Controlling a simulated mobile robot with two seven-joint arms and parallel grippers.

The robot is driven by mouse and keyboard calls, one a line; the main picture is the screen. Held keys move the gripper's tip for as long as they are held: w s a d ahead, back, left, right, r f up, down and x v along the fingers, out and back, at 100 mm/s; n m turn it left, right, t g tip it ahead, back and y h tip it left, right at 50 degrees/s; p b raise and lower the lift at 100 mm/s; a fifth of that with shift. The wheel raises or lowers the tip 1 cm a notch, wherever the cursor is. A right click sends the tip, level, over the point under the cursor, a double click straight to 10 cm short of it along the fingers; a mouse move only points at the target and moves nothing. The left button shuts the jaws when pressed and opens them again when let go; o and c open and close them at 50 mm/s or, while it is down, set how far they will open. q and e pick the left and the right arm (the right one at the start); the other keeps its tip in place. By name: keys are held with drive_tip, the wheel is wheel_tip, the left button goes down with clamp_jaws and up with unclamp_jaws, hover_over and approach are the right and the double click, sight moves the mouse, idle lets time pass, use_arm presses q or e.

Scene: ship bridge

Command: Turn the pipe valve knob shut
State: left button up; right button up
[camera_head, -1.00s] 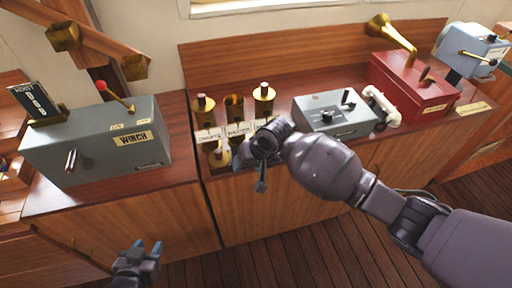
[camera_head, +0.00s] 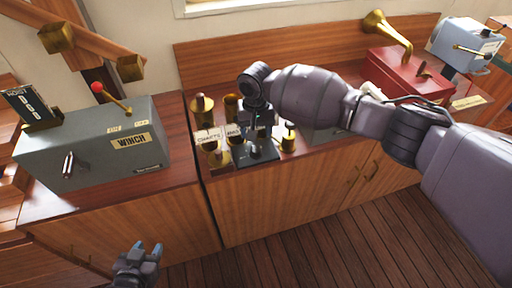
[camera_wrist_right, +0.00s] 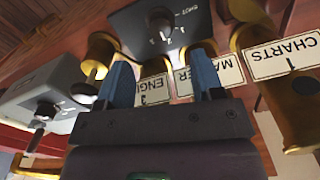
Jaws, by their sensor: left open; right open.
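A small dark box (camera_head: 262,161) stands at the front of the cabinet top, before the labelled brass pipes. The right wrist view shows its face (camera_wrist_right: 190,35) with a small pointer knob (camera_wrist_right: 163,25) and tiny, unclear lettering. I take this as the pipe valve knob. My right gripper (camera_wrist_right: 162,78) is open, its blue fingers apart and pointing towards the pipes and the box. Nothing is between the fingers, and they look short of the knob. In the head view my right wrist hides part of this. My left gripper (camera_head: 148,247) is open and empty, low in front of the cabinets.
Brass pipes with CHARTS (camera_head: 207,136), MASTER (camera_wrist_right: 200,72) and ENGINE (camera_wrist_right: 153,90) labels crowd the gripper. A grey WINCH box (camera_head: 95,150) stands left, a red box (camera_head: 405,75) right. A grey box with knobs (camera_wrist_right: 40,105) is beside the pipes. The floor in front is clear.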

sight(256, 149)
wheel_tip(256, 149, down, 8)
drive_tip(key=shift+r+b, duration=0.1)
drive_tip(key=shift+b, duration=0.55)
drive_tip(key=shift+c, duration=0.2)
drive_tip(key=c, duration=0.9)
